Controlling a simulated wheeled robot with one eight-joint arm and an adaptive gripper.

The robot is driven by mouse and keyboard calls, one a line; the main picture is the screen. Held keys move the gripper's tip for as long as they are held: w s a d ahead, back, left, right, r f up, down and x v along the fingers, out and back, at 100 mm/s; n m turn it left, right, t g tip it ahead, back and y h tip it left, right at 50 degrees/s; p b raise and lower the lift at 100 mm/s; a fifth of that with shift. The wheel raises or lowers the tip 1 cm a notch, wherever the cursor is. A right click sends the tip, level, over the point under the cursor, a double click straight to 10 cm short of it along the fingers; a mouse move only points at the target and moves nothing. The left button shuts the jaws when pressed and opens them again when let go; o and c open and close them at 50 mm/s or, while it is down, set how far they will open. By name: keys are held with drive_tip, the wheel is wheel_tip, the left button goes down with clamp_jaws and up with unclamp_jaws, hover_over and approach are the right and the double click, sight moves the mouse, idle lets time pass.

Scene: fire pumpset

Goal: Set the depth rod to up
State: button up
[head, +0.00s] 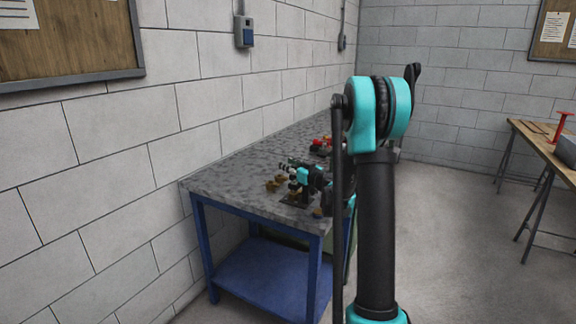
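I cannot pick out the depth rod for certain. Several small brass-coloured parts (275,184) sit on the grey speckled bench top, near its front end. My gripper (284,167) seems to be the small black and turquoise end of my arm just above and beside these parts. It points left, toward the wall. It is too small here to tell whether its fingers are open or shut, or whether they touch anything. My upright arm link hides the right side of the bench.
The bench (228,182) has blue legs and a blue lower shelf (262,278), and stands along the block wall. Red parts (321,145) lie farther back on it. A wooden table (548,150) with a red item stands at right. The floor between is clear.

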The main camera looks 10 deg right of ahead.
clamp_jaws()
drive_tip(key=shift+r, duration=0.1)
drive_tip(key=shift+r, duration=2.4)
unclamp_jaws()
drive_tip(key=shift+s+d, duration=0.1)
drive_tip(key=shift+s, duration=0.05)
